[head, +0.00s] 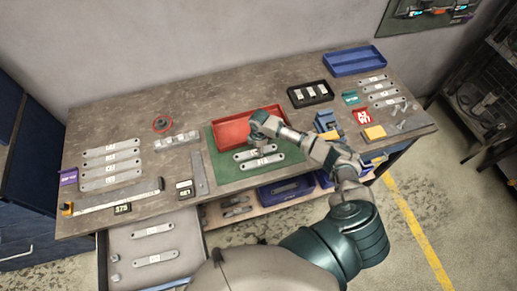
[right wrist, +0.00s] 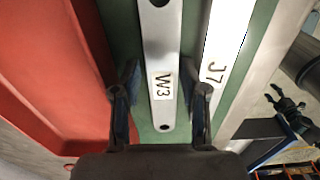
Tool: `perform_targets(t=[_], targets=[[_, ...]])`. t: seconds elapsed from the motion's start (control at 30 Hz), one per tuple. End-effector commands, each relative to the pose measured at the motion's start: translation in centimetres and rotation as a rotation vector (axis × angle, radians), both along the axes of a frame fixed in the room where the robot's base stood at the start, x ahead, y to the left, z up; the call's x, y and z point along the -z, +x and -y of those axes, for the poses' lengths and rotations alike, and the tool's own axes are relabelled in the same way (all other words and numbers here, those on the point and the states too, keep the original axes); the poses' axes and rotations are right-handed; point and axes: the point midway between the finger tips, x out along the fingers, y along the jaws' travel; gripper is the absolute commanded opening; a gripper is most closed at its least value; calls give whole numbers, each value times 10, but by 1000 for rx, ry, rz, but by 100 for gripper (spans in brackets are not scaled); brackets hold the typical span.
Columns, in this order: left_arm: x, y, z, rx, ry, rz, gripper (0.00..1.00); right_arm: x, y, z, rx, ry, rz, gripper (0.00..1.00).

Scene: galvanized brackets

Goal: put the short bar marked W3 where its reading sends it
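The short bar marked W3 (right wrist: 163,85) is a flat grey bar with holes, lying on the green mat (right wrist: 145,131). It also shows in the head view (head: 241,156), partly behind my gripper. My right gripper (right wrist: 160,105) is open, its fingers on either side of W3 near the label with a gap at each side. It also shows in the head view (head: 256,140). A similar bar marked J7 (right wrist: 214,70) lies beside W3, on the side away from the red tray (right wrist: 45,70). My left gripper is outside the head view; a dark claw in the right wrist view (right wrist: 286,104) may be it.
A ruler-like gauge (head: 115,197) with a small display (head: 122,208) lies front left. Labelled bars (head: 110,160) lie by a purple tag (head: 68,177), others (head: 380,90) by a teal tag (head: 350,97). A black tray (head: 297,101) and blue tray (head: 354,60) stand behind. A drawer (head: 125,245) is open.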

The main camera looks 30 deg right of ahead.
Motion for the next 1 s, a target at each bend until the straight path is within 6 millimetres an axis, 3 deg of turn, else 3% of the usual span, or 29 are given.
perform_targets(t=[0.17, 0.63, 0.8, 1.0], targets=[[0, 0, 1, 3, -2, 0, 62, -15, 1, -3, -1, -3, 3, 43], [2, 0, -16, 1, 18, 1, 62, -108, 0, 3, 0, 2, 3, 43], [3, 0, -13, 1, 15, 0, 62, -121, 0, 2, 0, 2, 0, 43], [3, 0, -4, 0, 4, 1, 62, -123, -1, 1, 0, 0, -1, 43]])
